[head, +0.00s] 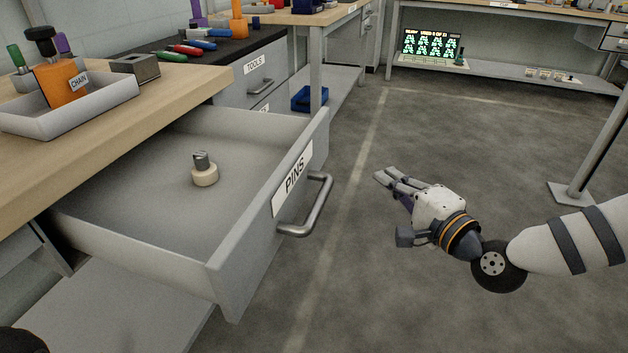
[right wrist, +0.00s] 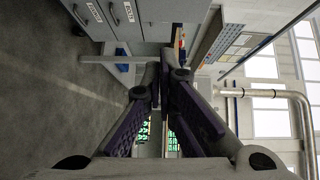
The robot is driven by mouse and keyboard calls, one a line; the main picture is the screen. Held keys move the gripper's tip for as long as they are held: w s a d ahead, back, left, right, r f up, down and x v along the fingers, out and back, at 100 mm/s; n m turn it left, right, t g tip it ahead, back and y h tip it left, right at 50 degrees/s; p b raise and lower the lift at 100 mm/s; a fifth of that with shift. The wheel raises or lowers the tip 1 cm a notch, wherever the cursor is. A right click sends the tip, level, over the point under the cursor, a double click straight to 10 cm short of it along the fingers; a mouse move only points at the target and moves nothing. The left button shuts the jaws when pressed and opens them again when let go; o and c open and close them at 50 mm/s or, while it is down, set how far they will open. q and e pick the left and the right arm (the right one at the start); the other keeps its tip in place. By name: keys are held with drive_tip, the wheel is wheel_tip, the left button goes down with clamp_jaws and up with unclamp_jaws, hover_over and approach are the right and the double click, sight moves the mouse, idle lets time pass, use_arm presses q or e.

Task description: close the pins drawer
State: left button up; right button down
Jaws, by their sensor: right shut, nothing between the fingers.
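The pins drawer (head: 240,255) is pulled far out from under the wooden-topped bench in the head view. Its front carries a PINS label and a grey bar handle (head: 312,208). A small cream and grey pin-like piece (head: 204,172) stands inside on the drawer floor. My right gripper (head: 384,176) is to the right of the handle, apart from it, with fingers shut and empty, pointing left. In the right wrist view its fingers (right wrist: 165,75) come together in the middle. The drawer is not clearly seen in that view. My left gripper does not show.
A white tray (head: 75,118) with an orange CHAIN block stands on the bench (head: 185,85) at left. A drawer labelled TOOLS (head: 258,68) is shut behind. A blue bin (head: 310,99) sits on a low shelf. The floor right of the drawer is clear; a post (head: 598,150) stands farther right.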

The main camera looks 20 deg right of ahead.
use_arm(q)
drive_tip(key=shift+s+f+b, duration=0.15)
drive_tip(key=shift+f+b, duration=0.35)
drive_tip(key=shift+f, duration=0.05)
use_arm(e)
drive_tip(key=a+r+x, duration=0.1)
drive_tip(key=x, duration=1.2)
drive_tip(key=shift+a+r, duration=0.3)
drive_tip(key=shift+a, duration=0.1)
drive_tip(key=shift+w, duration=0.1)
